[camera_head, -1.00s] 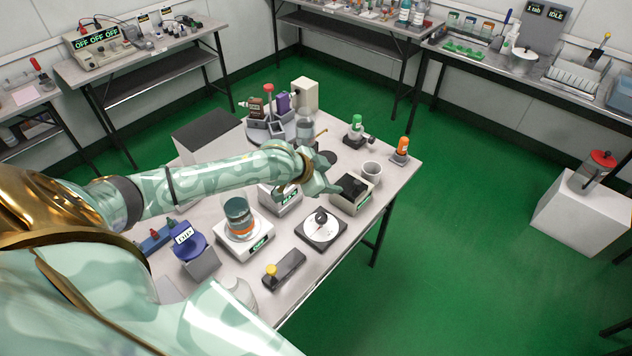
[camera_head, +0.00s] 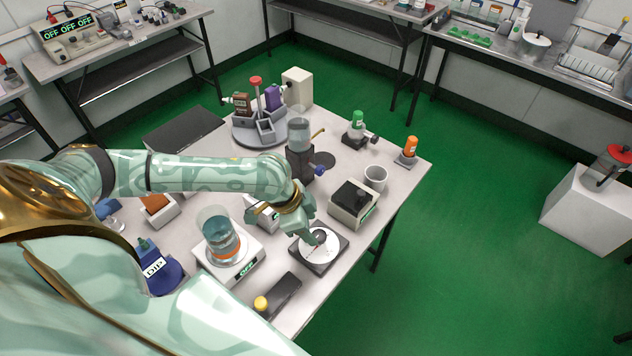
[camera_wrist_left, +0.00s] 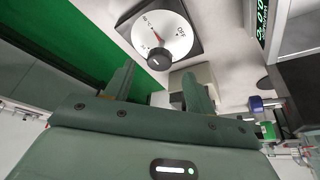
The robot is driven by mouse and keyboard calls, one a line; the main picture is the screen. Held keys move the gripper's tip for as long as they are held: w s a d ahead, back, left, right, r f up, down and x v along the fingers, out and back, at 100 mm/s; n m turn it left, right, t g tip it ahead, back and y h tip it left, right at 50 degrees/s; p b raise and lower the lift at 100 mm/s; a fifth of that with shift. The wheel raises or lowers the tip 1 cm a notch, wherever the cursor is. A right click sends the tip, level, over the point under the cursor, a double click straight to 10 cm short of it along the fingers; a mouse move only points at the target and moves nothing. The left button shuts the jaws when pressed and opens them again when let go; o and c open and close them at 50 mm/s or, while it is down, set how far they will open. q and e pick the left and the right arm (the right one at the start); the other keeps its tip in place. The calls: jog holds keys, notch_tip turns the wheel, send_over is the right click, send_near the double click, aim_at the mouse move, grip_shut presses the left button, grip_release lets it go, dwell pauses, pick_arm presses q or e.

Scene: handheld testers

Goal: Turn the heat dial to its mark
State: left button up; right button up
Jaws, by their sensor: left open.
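In the left wrist view the dial face (camera_wrist_left: 175,28) carries small print, a red line and the black knob (camera_wrist_left: 158,60). My left gripper (camera_head: 310,236) is just over the dial, partly hiding its face. In the left wrist view the two fingers of the left gripper (camera_wrist_left: 158,82) stand apart, with the knob just beyond the gap between their tips. I cannot see contact. My right gripper is not in view.
A beaker of blue liquid (camera_head: 220,238) stands on a white scale left of the dial. A dark-topped box (camera_head: 353,203) and a white cup (camera_head: 375,179) stand behind it. A dark block with a yellow knob (camera_head: 277,297) lies in front.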

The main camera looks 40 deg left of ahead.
aim_at(318, 235)
pick_arm(q)
jog(key=x, duration=0.3)
jog(key=shift+d+r+b, duration=0.1)
jog(key=shift+b, duration=0.25)
jog(key=shift+w+f, duration=0.1)
jog(key=shift+f, duration=0.25)
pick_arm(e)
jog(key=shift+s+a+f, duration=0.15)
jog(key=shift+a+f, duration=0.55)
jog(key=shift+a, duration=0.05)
pick_arm(q)
jog(key=shift+c, duration=0.3)
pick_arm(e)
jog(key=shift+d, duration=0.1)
